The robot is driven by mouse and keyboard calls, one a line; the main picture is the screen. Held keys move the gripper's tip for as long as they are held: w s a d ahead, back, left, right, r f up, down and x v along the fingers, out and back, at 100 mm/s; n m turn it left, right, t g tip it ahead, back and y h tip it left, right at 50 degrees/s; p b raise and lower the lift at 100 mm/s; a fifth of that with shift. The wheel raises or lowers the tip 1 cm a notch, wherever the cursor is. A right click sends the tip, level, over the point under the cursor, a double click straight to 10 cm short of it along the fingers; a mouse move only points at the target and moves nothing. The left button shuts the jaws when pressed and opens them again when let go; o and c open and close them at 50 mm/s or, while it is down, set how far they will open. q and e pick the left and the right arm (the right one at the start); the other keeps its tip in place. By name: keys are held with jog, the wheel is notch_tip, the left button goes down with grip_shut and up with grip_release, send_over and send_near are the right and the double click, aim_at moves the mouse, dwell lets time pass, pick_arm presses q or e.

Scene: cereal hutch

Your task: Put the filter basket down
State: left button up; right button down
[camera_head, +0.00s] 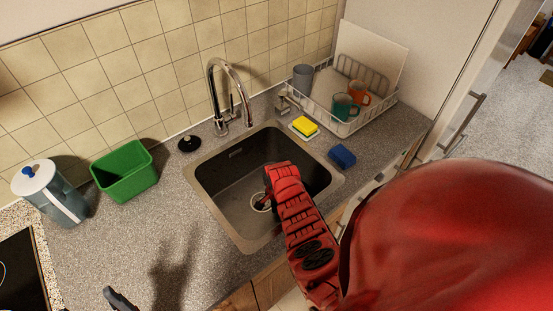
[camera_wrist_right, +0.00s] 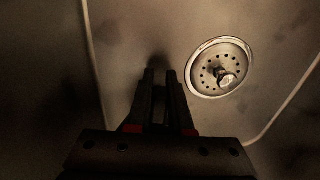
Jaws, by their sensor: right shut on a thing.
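The metal filter basket (camera_wrist_right: 210,76), a round perforated disc with a raised knob in the middle, shows in the right wrist view at the sink's drain. In the head view the pale drain ring (camera_head: 261,206) is partly covered by my right gripper (camera_head: 267,192). My right gripper reaches down into the sink. In the wrist view its fingers (camera_wrist_right: 160,76) are close together, left of the basket and seemingly apart from its knob. What they grip cannot be made out. A dark tip of my left gripper (camera_head: 118,300) shows at the bottom left edge.
The sink's walls (camera_head: 215,190) surround my right gripper. A chrome faucet (camera_head: 222,95) stands behind, with a black round stopper (camera_head: 189,144) to its left. Sponges (camera_head: 304,126) and a dish rack (camera_head: 345,127) are on the right. A green tub (camera_head: 125,172) and a pitcher (camera_head: 50,193) stand left.

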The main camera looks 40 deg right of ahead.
jog(key=shift+f, duration=0.1)
jog(key=c, duration=0.8)
grip_release()
